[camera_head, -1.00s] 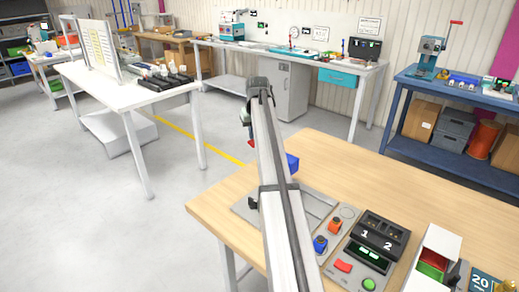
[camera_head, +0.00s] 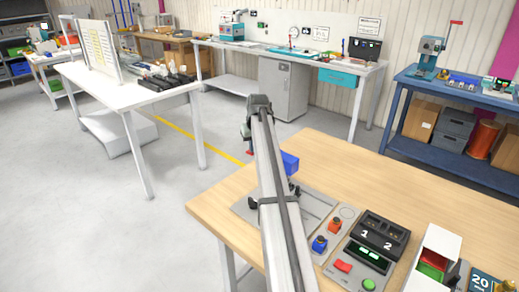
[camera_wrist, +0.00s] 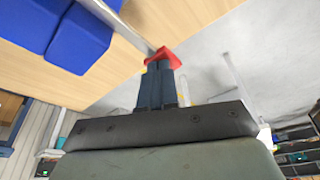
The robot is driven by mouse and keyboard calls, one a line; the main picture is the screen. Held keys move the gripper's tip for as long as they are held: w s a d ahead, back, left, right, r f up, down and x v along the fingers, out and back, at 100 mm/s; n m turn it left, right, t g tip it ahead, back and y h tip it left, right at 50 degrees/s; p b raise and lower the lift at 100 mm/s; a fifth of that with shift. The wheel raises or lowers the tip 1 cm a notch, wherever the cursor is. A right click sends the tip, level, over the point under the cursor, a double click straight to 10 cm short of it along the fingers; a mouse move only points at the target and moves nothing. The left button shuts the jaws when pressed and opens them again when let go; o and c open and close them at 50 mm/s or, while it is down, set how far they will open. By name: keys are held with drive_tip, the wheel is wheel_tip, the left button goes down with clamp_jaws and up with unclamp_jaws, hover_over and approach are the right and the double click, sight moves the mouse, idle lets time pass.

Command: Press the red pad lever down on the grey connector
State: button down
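The red pad (camera_wrist: 158,57) shows in the wrist view at the end of a light grey bar that runs off to the upper left. My gripper (camera_wrist: 160,68) has its two dark fingers close together, with tips at the red pad. They overlap its near side; I cannot tell whether they touch it. In the head view a small red bit (camera_head: 249,152) shows beside my arm, beyond the bench's left edge, and my arm hides the fingers. I cannot make out the grey connector body for certain; my arm covers part of the grey base plate (camera_head: 315,206).
Blue blocks (camera_wrist: 82,35) lie left of the pad in the wrist view; one blue block (camera_head: 290,161) shows behind my arm. A control box (camera_head: 380,235) marked 1 and 2 and a white bin (camera_head: 440,243) stand to the right. The wooden bench top (camera_head: 355,170) is clear behind.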

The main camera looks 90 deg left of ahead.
wheel_tip(320, 180, down, 2)
idle(0.4)
wheel_tip(320, 180, up, 12)
idle(0.5)
